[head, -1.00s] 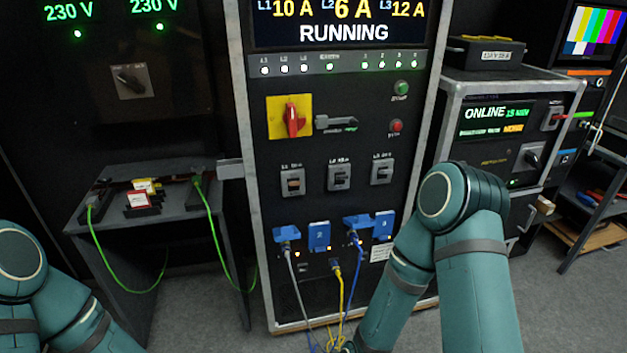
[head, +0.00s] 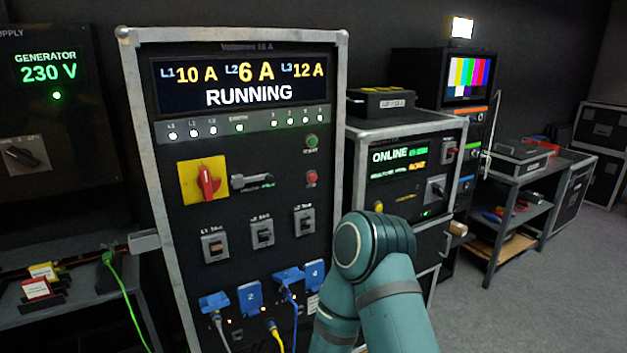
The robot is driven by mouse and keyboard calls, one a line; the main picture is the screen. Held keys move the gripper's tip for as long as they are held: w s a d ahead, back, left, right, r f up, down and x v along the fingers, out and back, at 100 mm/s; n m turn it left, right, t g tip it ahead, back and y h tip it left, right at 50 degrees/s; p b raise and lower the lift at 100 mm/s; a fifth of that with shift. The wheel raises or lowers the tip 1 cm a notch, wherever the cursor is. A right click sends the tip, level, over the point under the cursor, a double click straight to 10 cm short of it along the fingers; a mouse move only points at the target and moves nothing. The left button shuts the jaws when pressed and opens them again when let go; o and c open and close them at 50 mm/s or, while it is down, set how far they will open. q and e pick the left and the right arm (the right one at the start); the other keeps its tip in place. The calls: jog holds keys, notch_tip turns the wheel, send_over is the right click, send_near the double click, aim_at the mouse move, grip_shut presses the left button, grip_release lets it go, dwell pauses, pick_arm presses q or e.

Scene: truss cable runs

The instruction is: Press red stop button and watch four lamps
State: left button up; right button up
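The red stop button (head: 311,178) is on the black distribution rack's front panel, right of the red rotary switch and below a green button (head: 311,141). Neither gripper shows in the head view.
A red rotary switch on a yellow plate (head: 187,165) sits left of the buttons. Breakers and blue sockets (head: 249,298) with cables are below. A cabinet reading ONLINE (head: 398,155) stands right. A green cable (head: 125,298) hangs at left. Grey floor (head: 540,290) is open at right.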

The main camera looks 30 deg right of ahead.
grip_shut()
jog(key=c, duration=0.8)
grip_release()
